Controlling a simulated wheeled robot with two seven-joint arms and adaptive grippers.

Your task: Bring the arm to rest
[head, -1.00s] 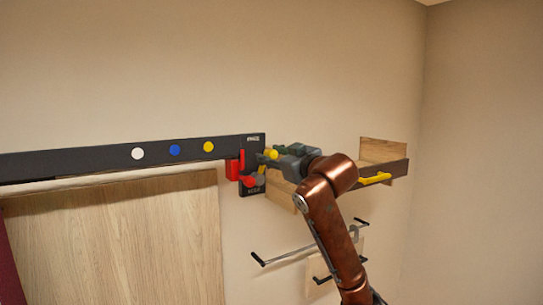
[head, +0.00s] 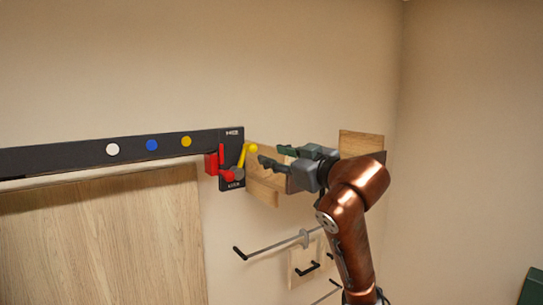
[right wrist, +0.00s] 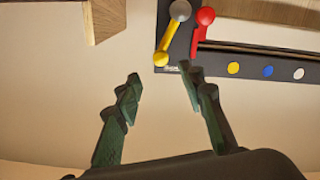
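My right gripper (head: 273,155) is in front of the wall, just right of the yellow-knobbed lever (head: 250,148). Its dark green fingers are spread with nothing between them; the right wrist view also shows the open, empty fingers (right wrist: 160,75). The yellow lever (right wrist: 166,47) is beyond the fingertips there, apart from them. A red lever (head: 221,155) stands beside it on the black panel (head: 231,136). My copper arm reaches up from the lower right. My left gripper is not in view.
A black rail (head: 60,160) with white, blue and yellow dots runs left above a wooden panel (head: 110,240). A wooden shelf (head: 360,143) is behind my arm. Wall hooks (head: 270,248) stick out below the gripper. The wall above is bare.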

